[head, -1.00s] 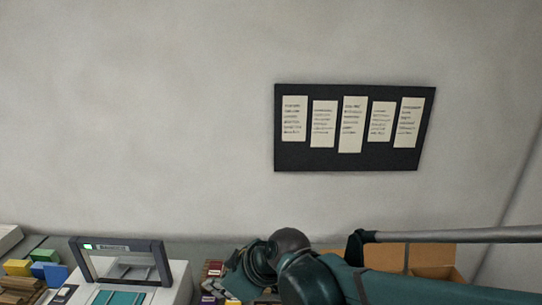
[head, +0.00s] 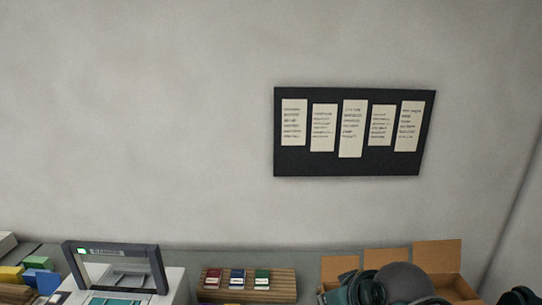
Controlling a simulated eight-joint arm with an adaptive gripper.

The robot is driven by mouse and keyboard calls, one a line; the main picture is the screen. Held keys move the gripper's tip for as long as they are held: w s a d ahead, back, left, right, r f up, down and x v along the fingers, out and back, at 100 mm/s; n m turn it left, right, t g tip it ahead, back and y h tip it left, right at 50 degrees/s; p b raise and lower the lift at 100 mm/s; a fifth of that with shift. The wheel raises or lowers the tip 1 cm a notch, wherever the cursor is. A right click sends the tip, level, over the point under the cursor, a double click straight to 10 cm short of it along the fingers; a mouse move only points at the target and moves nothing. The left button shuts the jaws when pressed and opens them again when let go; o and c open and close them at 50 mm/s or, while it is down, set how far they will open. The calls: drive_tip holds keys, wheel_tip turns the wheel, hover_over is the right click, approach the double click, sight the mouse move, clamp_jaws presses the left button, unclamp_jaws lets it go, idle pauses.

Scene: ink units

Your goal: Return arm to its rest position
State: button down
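In the head view my arm shows only in part at the bottom right, as dark green and grey joints in front of a cardboard box. My gripper is not in the frame, so its fingers are hidden from me. The printer (head: 176,283) with a raised, dark-framed lid stands at the bottom left, a green light lit on the frame. A slatted wooden rack (head: 284,286) to its right holds several small ink units, among them a red one (head: 213,277), a blue one (head: 237,277) and a green one (head: 262,277).
An open cardboard box (head: 438,253) stands at the right behind my arm. Yellow, green and blue blocks (head: 46,281) lie at the far left. A black board (head: 290,162) with paper strips hangs on the grey wall. The bench between printer and rack is narrow.

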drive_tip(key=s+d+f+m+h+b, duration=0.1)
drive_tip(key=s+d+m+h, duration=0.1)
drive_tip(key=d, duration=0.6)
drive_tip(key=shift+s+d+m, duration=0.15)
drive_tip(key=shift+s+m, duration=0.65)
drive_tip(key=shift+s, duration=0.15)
